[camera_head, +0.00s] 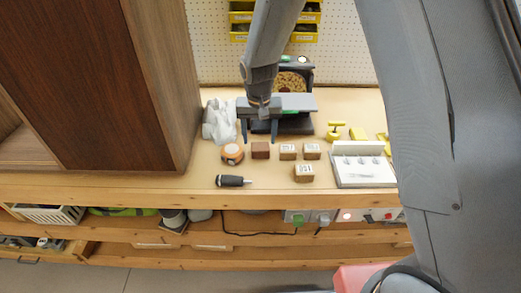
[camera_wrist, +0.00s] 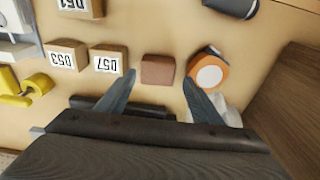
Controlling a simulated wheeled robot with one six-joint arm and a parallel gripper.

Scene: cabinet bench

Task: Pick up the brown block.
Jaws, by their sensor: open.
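The brown block (camera_head: 261,150) is a small plain reddish-brown cube standing on the wooden bench top. It also shows in the wrist view (camera_wrist: 158,70), beyond and between my fingertips, and nothing touches it there. My gripper (camera_head: 259,140) is above the bench behind the block, with its two grey fingers apart and empty. In the wrist view my gripper (camera_wrist: 158,80) has one fingertip to each side of the block. How high the fingertips are above the bench is hard to tell.
A round orange tape measure (camera_head: 232,153) sits close left of the block. Labelled brown blocks (camera_head: 288,152) stand to its right. A black screwdriver (camera_head: 232,181) lies in front. A white tray (camera_head: 363,170) is farther right, and a tall wooden cabinet (camera_head: 105,80) stands left.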

